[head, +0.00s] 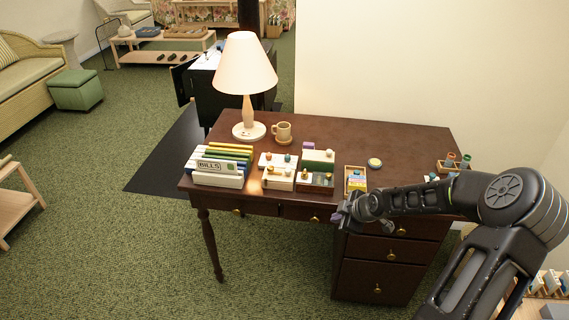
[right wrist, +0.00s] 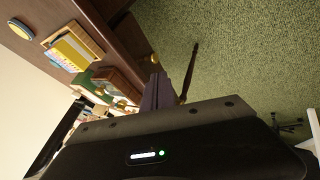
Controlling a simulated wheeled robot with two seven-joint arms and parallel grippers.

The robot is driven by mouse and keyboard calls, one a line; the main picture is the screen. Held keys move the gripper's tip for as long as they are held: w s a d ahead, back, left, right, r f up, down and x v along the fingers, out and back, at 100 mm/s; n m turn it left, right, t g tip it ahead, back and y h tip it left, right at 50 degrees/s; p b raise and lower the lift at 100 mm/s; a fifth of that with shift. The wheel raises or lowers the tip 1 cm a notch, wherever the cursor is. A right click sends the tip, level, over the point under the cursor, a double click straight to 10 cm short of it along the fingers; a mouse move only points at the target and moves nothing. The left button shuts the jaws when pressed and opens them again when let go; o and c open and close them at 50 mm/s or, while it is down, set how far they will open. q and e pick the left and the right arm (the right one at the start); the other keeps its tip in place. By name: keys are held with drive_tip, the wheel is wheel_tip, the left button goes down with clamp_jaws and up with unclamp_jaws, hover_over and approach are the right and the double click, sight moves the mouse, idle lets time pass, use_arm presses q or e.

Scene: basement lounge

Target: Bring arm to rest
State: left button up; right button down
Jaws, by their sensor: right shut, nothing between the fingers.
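My right arm comes in from the right in the head view and reaches across the front right of the brown desk (head: 330,135). My right gripper (head: 340,212) is at the desk's front edge, near the drawers. In the right wrist view its purple-grey fingers (right wrist: 157,92) are together with nothing between them. A small tray with yellow and blue items (head: 356,180) is on the desk just beyond the gripper; it also shows in the right wrist view (right wrist: 72,50). My left gripper is in neither view.
A lamp (head: 246,80), a mug (head: 282,132), a file rack marked BILLS (head: 218,168), small boxes (head: 297,172) and a round yellow-topped item (head: 375,163) stand on the desk. A pale wall (head: 400,60) rises behind. Green carpet (head: 270,270) is open in front and to the left.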

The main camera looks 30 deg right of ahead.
drive_tip(key=s+a+f+m+g+y, duration=0.1)
drive_tip(key=s+a+f+m, duration=0.2)
drive_tip(key=a+f+m, duration=0.5)
drive_tip(key=s+a+f+m+y, duration=0.25)
drive_tip(key=a+m, duration=0.25)
drive_tip(key=a, duration=0.5)
drive_tip(key=s+a+f+n+g, duration=0.1)
drive_tip(key=s+a+f+g, duration=0.2)
drive_tip(key=s+a, duration=0.6)
drive_tip(key=s+a+f+g, duration=0.2)
drive_tip(key=s+a+f, duration=0.1)
drive_tip(key=s+a, duration=0.6)
drive_tip(key=a, duration=0.3)
drive_tip(key=shift+s+a+f+n+g, duration=0.15)
drive_tip(key=shift+a+f+n+g, duration=0.15)
drive_tip(key=shift+f+n+g, duration=0.1)
drive_tip(key=shift+y, duration=0.25)
